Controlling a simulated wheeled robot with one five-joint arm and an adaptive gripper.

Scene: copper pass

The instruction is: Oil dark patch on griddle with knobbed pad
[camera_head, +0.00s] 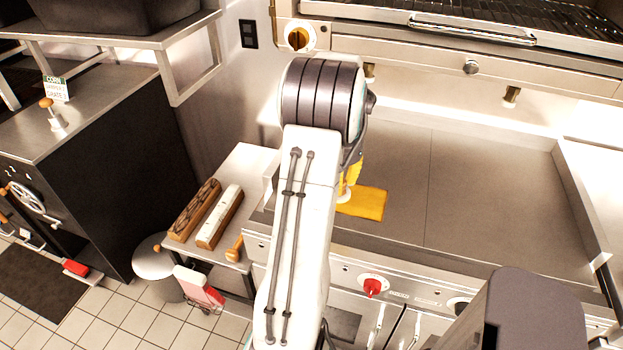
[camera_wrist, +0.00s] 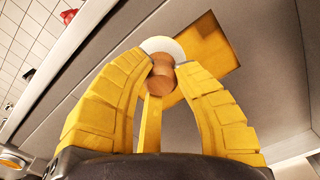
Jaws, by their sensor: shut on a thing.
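My gripper (camera_wrist: 163,78) is shut on the wooden knob (camera_wrist: 162,72) of a pad, with a yellow finger on each side. The pad's round white base (camera_wrist: 158,44) shows beyond the knob, at the edge of a golden-yellow patch (camera_wrist: 215,58) on the griddle. The patch shows brighter and darker yellow parts in the wrist view. In the head view, the yellow patch (camera_head: 368,204) lies on the grey griddle (camera_head: 480,190) near its front left. My arm hides most of the gripper and pad there. I cannot tell whether the pad touches the plate. No separate dark patch is clear.
A raised rim (camera_head: 575,200) bounds the griddle on the right. A broiler (camera_head: 440,50) hangs over its back. Left, a side table holds two long wooden blocks (camera_head: 195,210). The griddle's middle and right are clear.

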